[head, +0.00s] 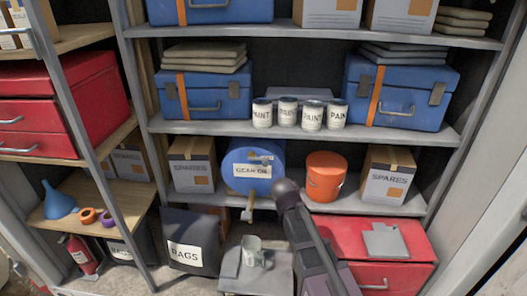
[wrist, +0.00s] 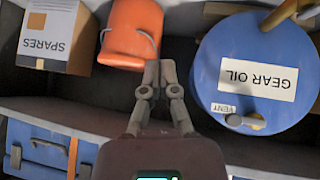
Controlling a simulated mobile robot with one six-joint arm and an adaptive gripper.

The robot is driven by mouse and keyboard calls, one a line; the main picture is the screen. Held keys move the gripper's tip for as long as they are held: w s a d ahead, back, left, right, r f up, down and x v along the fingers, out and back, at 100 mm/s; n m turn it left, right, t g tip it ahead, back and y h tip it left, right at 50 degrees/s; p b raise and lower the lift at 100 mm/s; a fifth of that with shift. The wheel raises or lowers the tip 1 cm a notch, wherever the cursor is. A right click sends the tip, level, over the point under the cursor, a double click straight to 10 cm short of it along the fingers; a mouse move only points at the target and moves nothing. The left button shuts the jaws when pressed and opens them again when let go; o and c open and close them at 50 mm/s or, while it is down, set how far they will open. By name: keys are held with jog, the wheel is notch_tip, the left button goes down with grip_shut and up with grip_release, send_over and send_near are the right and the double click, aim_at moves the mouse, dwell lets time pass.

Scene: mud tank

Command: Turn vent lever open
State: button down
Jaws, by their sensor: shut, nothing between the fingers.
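The blue gear oil drum (head: 238,181) lies on its side on the middle shelf, its round end facing out. In the wrist view, which is upside down, the drum (wrist: 215,75) is at the right. Its VENT tag (wrist: 229,109) sits beside the vent lever (wrist: 256,124), a small yellowish handle on a grey hub, lying roughly level. A tap (wrist: 284,12) shows at the opposite edge of the drum. My gripper (wrist: 160,66) is shut and empty, its tips seen between the orange bucket and the drum, apart from the lever. In the head view my arm hides the fingertips.
An orange bucket (head: 325,178) and a spares box (head: 388,180) stand right of the drum; another spares box (head: 192,165) stands left. Paint tins (head: 287,112) line the shelf above. A mug (head: 252,250) sits below the drum's tap.

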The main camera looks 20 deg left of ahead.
jog(key=a+r+n+t+y+p, duration=0.1)
jog(key=a+r+t+y+p, duration=0.1)
jog(key=a+r+p, duration=1.1)
notch_tip(320, 180, up, 4)
jog(key=shift+s+a+f, duration=0.1)
jog(key=shift+s+a, duration=0.15)
jog(key=shift+s, duration=0.15)
jog(key=shift+w, duration=0.1)
jog(key=b, duration=0.6)
send_over(265, 160)
jog(key=s, duration=0.4)
notch_tip(265, 160, down, 6)
jog(key=shift+w+d+f+b, duration=0.1)
jog(key=shift+d+f+b, duration=0.1)
jog(key=shift+f+b, duration=0.75)
jog(key=shift+w+d+f+b, duration=0.1)
jog(key=shift+d+f+b, duration=0.05)
jog(key=shift+f+b, duration=0.75)
jog(key=shift+s+a, duration=0.15)
jog(key=shift+a, duration=0.05)
jog(key=shift+d, duration=0.1)
